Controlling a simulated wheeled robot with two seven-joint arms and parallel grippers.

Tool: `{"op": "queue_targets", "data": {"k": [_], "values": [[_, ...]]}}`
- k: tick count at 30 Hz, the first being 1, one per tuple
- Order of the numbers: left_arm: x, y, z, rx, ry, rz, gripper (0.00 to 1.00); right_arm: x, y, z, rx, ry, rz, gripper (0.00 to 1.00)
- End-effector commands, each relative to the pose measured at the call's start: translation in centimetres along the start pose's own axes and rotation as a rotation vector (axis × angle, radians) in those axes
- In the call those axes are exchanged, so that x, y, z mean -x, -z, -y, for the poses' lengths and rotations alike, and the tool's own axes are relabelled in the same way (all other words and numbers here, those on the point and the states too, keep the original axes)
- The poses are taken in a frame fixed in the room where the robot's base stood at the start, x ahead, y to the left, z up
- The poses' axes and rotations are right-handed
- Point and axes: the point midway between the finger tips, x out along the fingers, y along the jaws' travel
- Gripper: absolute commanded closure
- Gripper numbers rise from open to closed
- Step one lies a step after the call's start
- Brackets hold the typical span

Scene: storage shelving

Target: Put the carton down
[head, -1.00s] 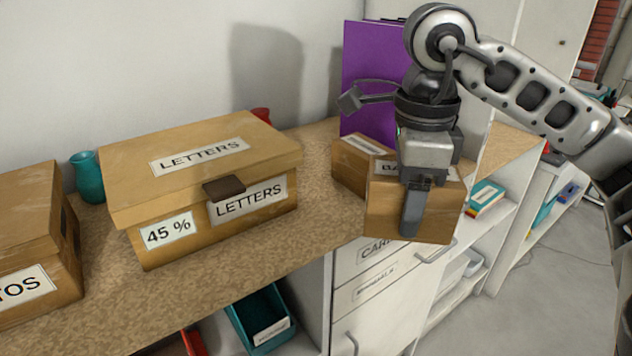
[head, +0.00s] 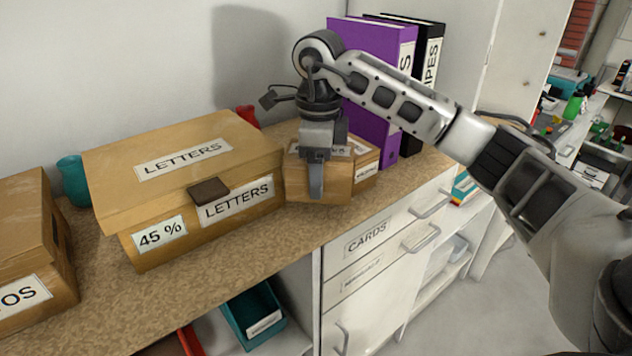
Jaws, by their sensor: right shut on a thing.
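My right gripper (head: 316,184) points down and is shut on a small brown carton (head: 338,190), with one finger across the front face. The gripper partly hides the white label on the carton's top. The carton is level, at the front part of the worktop (head: 290,228), close to the right end of the large LETTERS box (head: 115,208). I cannot tell whether its underside touches the worktop or whether it touches the box. My left gripper is not in view.
Another small carton (head: 366,160) stands just behind and right of the held one. Purple (head: 384,88) and black binders (head: 430,62) stand behind it. Another box (head: 22,245) is at far left, with a teal cup (head: 73,180) behind. Worktop is bare along the front.

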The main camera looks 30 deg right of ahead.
Motion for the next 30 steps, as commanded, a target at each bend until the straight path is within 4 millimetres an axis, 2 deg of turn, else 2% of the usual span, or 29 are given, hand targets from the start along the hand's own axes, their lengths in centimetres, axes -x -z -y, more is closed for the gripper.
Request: {"op": "queue_targets", "data": {"k": [5, 8, 18, 19, 21, 30], "values": [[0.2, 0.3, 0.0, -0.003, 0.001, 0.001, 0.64, -2.6, 0.1, -0.1, 0.0, -0.003, -0.003, 0.71], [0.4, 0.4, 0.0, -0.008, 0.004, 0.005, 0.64, -3.1, -0.5, 0.5, -0.002, -0.001, 0.001, 0.71], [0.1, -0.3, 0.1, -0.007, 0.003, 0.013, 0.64, -3.6, -0.5, 0.6, -0.001, 0.001, 0.001, 0.71], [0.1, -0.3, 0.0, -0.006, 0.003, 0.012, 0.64, -3.7, -0.5, 0.5, -0.001, 0.0, -0.001, 0.36], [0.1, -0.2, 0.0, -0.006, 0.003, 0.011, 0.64, -3.6, -0.5, 0.5, -0.001, 0.0, -0.001, 0.17], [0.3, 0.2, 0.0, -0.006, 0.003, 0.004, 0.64, -3.4, -0.5, 0.5, -0.001, 0.0, 0.0, 0.17]]}}
